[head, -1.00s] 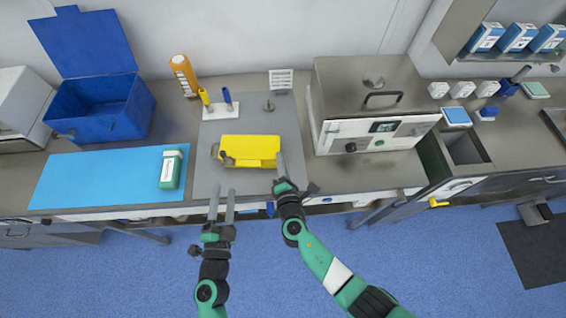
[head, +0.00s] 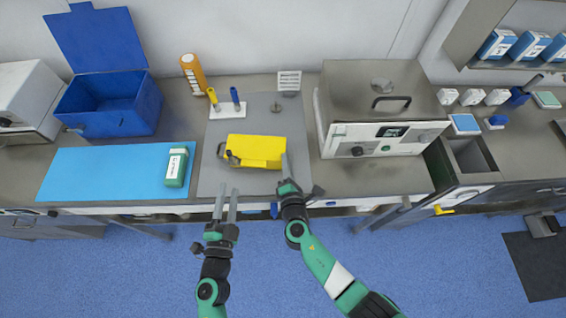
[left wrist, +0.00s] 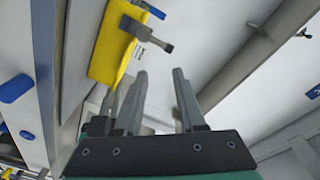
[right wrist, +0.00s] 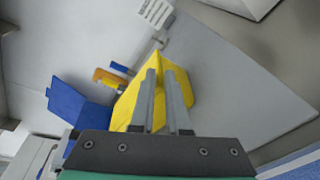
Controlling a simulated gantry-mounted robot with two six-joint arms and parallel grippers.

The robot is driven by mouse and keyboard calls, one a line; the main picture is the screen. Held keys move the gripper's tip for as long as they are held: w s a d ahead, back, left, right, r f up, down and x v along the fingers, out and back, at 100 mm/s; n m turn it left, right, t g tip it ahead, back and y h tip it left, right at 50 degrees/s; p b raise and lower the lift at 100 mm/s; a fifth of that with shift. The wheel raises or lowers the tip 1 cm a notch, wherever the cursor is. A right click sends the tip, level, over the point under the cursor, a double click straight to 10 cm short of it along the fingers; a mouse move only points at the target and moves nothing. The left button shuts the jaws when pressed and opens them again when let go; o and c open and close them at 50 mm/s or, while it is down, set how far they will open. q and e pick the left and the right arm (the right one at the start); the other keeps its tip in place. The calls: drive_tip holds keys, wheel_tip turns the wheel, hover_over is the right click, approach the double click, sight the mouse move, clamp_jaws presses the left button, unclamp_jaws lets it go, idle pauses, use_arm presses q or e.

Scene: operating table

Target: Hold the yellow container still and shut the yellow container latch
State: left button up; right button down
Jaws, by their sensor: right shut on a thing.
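The yellow container (head: 262,147) lies on a grey mat (head: 222,126). The dark grey latch (head: 228,156) is at its left end; the left wrist view shows this latch (left wrist: 140,31) sticking out from the yellow container (left wrist: 110,48). I cannot tell the latch's exact angle. My right gripper (head: 285,164) is shut on the container's right end; the right wrist view shows its fingers (right wrist: 164,78) against the yellow body. My left gripper (head: 226,196) is open and empty at the counter's front edge, below and apart from the latch, fingers pointing towards the counter.
A white holder with a yellow and a blue tool (head: 228,112) stands behind the container. A grey machine (head: 372,105) stands to the right. A green-and-white box (head: 177,166) lies on a blue mat (head: 90,170) at left, near a blue open box (head: 105,105).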

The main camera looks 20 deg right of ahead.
use_arm(q)
drive_tip(key=shift+f, duration=0.1)
drive_tip(key=c, duration=0.5)
clamp_jaws()
drive_tip(key=w+a+n+y, duration=0.1)
drive_tip(key=w+a+n, duration=0.1)
drive_tip(key=n, duration=1.4)
drive_tip(key=w+a+n+y, duration=0.1)
drive_tip(key=w+a+n, duration=0.1)
drive_tip(key=n, duration=1.4)
drive_tip(key=shift+a+f+n+t, duration=0.2)
drive_tip(key=shift+a+n+t, duration=0.15)
drive_tip(key=shift+a, duration=0.2)
